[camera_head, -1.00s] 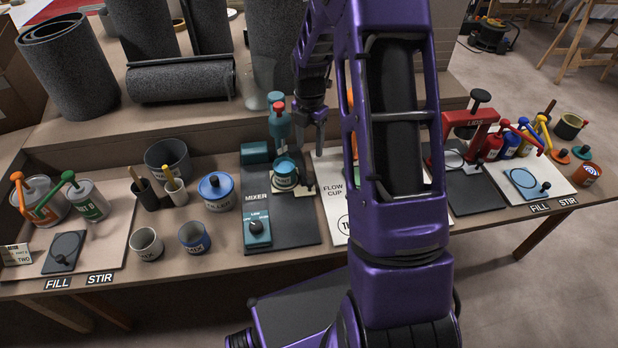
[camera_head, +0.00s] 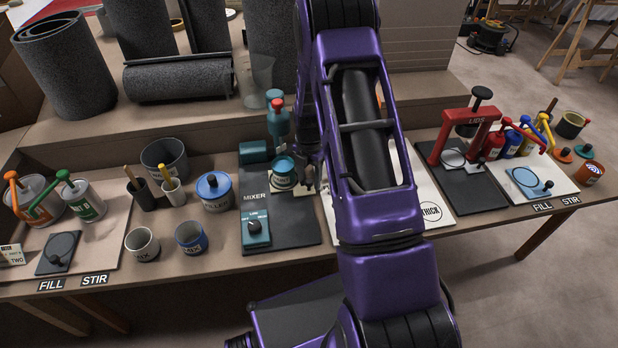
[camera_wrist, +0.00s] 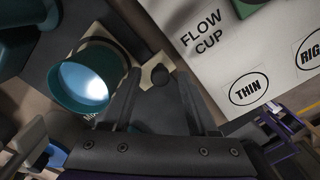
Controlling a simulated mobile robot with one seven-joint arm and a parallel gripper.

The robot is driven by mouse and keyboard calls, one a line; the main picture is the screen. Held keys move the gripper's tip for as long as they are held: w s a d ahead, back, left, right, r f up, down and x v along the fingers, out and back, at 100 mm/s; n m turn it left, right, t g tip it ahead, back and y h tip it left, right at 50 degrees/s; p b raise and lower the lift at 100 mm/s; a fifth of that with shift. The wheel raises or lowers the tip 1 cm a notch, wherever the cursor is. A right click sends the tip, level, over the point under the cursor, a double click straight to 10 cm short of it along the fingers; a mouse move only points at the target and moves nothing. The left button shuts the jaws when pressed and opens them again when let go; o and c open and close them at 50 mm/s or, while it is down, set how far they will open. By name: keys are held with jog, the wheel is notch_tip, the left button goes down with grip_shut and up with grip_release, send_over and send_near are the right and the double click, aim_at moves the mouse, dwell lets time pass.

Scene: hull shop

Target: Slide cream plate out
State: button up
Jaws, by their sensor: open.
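The cream plate (camera_wrist: 152,65) lies under a teal pot (camera_wrist: 72,92) on the dark mixer base. In the wrist view only parts of it show around the pot, and a dark round knob (camera_wrist: 160,76) stands on it. In the head view the pot (camera_head: 284,172) stands below the teal mixer head, and the plate is mostly hidden. My gripper (camera_wrist: 160,103) is open, its two fingers pointing towards the knob, which appears in line with the gap between them. I cannot tell whether the fingers are around the knob. In the head view my gripper (camera_head: 312,181) is just right of the pot.
The mixer (camera_head: 278,118) rises behind the pot. A white flow cup board (camera_wrist: 222,55) lies to the right, partly behind my arm. A blue-lidded filler tin (camera_head: 215,192) and two mix cups, one grey (camera_head: 142,245) and one blue (camera_head: 192,238), stand to the left.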

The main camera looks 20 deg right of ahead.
grip_shut()
dwell(1.4)
